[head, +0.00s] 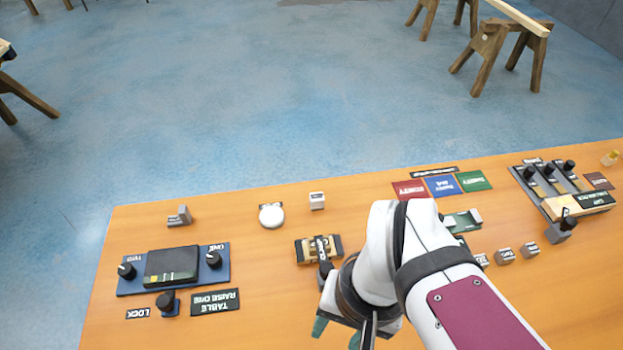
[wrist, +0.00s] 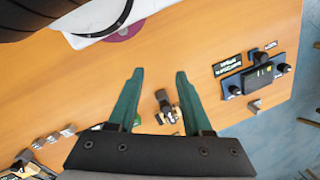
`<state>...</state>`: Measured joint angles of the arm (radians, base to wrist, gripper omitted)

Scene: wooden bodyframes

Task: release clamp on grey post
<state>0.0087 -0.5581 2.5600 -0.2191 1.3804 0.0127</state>
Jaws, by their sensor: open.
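A small clamp-like fixture (head: 318,248) with a black handle and tan blocks sits on the wooden table, just left of my arm in the head view. It also shows in the wrist view (wrist: 167,108), between my fingers and below their tips in the picture. A black-topped lever on a grey block (head: 562,228) stands at the right, beside a pale wooden bar. I cannot tell which of these is the clamp on the grey post. My gripper (head: 338,333) is open and empty. Its two green fingers (wrist: 158,75) are apart in the wrist view, above the table.
A blue panel (head: 132,284) with knobs and a dark screen lies at the left, with a lock knob (head: 167,302) below it. A white round thing (head: 271,215) and small blocks lie near the far edge. Coloured plates (head: 440,187) and a row of levers (head: 550,178) are at the right.

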